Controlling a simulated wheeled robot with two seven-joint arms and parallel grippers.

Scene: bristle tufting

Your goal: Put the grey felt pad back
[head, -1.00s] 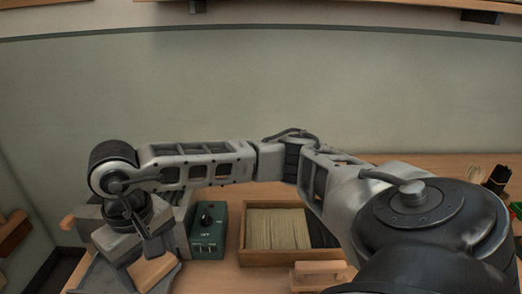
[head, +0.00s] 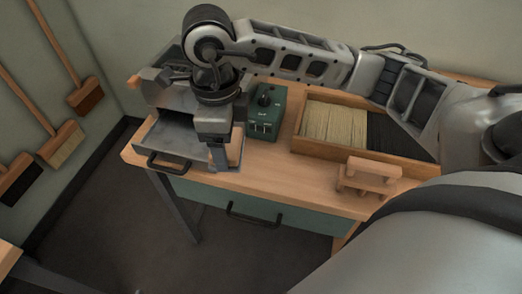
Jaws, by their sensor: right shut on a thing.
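My right arm comes in from the right and reaches across the bench. Its gripper (head: 218,156) points down at the bench's left end, over the front of a grey metal machine with a tray (head: 172,139). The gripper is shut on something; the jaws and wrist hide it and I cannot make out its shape. A tan wooden piece (head: 237,147) shows right beside the fingers; I cannot tell whether they touch it. I cannot pick out the grey felt pad clearly. My left gripper is not in view.
A green control box (head: 266,112) stands right of the gripper. A wooden box (head: 310,151) holds pale and black bristles. A small wooden stand (head: 368,175) is at the front edge. Below are a green drawer (head: 285,210) and floor. Brushes (head: 62,143) hang on the left wall.

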